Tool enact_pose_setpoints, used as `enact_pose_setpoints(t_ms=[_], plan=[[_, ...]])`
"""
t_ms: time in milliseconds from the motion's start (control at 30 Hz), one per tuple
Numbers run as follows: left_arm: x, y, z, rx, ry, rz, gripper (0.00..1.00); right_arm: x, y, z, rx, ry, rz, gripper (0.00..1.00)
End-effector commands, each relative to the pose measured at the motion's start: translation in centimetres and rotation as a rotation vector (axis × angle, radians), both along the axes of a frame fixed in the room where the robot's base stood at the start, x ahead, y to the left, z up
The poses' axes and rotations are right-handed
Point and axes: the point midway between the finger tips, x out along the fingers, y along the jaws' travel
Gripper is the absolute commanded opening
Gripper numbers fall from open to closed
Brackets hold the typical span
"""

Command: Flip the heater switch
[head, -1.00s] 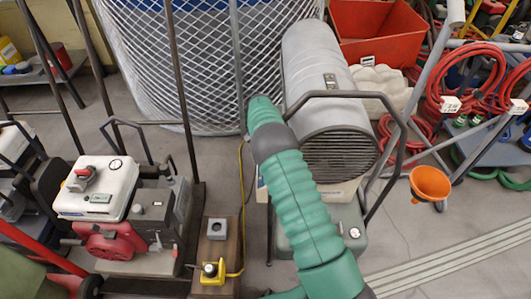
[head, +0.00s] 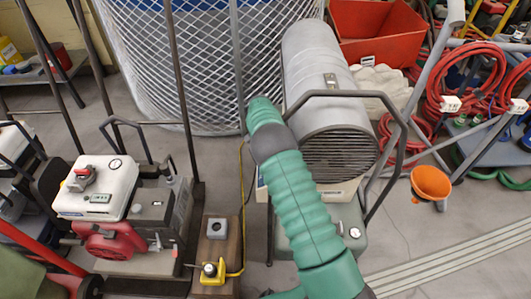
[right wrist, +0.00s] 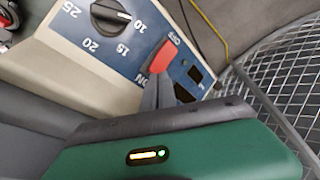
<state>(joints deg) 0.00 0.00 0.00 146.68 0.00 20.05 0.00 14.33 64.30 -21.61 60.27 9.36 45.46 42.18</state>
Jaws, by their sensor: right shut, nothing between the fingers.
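The heater (head: 320,75) is a grey cylinder with a dark grille, on a tank base under a dark tube frame. In the right wrist view its blue and pale control panel (right wrist: 118,45) carries a black dial (right wrist: 110,14) with numbers. The red heater switch (right wrist: 162,56) sits beside the dial, between ON and OFF lettering. My right gripper (right wrist: 160,78) is shut and empty, its grey tip at the switch; whether it touches cannot be told. In the head view my green right arm hides the panel and the gripper. My left gripper is out of view.
A white and red engine unit (head: 95,190) stands at left. A mesh-wrapped blue drum (head: 205,65) stands behind. At right are a red bin (head: 375,30), red hoses (head: 462,75) and an orange funnel (head: 430,182).

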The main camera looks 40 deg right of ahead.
Motion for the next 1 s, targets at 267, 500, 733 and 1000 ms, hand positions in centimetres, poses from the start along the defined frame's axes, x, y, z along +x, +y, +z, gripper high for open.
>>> enact_pose_setpoints(t_ms=[267, 500, 733, 1000], plan=[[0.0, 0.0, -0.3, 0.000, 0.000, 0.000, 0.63, 0.0, 0.2, -0.8, 0.004, 0.001, 0.000, 0.00], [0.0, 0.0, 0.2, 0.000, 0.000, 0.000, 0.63, 0.0, 0.3, -0.3, 0.005, 0.002, 0.000, 0.00], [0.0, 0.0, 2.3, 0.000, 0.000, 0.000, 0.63, 0.0, 0.1, 2.2, 0.003, 0.001, 0.000, 0.00], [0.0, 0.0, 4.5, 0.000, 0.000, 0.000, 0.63, 0.0, 0.1, 4.8, 0.002, 0.001, 0.000, 0.00]])
